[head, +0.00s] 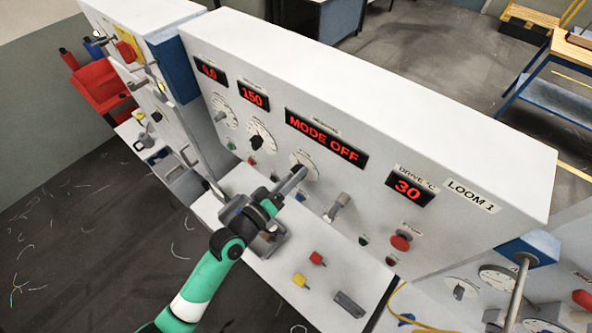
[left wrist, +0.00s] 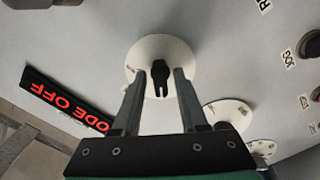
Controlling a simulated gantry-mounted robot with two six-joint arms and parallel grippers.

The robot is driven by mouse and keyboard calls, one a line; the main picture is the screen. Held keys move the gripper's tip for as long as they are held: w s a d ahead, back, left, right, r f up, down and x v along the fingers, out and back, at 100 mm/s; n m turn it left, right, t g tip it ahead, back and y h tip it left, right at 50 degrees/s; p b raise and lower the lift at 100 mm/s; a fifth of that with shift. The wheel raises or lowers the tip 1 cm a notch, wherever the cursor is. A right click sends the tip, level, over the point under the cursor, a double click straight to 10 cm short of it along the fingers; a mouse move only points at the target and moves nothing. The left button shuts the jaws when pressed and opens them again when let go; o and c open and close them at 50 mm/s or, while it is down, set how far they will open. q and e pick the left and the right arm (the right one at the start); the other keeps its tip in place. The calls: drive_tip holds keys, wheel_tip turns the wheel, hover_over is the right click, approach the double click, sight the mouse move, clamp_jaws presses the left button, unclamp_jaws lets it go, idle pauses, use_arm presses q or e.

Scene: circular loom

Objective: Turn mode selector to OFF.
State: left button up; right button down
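The mode selector is a black knob (left wrist: 161,80) on a round white dial (left wrist: 148,50) on the panel's front, below the red-lit "MODE OFF" display (head: 326,138). In the head view the dial (head: 305,160) is partly covered by my left gripper (head: 298,173). In the left wrist view my left gripper (left wrist: 160,78) has its two fingers on either side of the knob, with a visible gap on each side. The fingers look open and not clamped on it. The display also shows at the left of the wrist view (left wrist: 66,98). My right gripper is not in view.
Other dials (head: 262,138) sit left of the selector. A grey lever (head: 337,207) and a red button (head: 401,241) are to the right. Below is a white shelf (head: 290,262) with small red and yellow blocks. The "LOOM 1" label (head: 472,196) is at the panel's right end.

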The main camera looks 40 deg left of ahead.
use_arm(q)
drive_tip(key=shift+o, duration=0.2)
drive_tip(key=s+b, duration=0.1)
drive_tip(key=s, duration=0.6)
drive_tip(key=shift+d, duration=0.25)
idle(0.4)
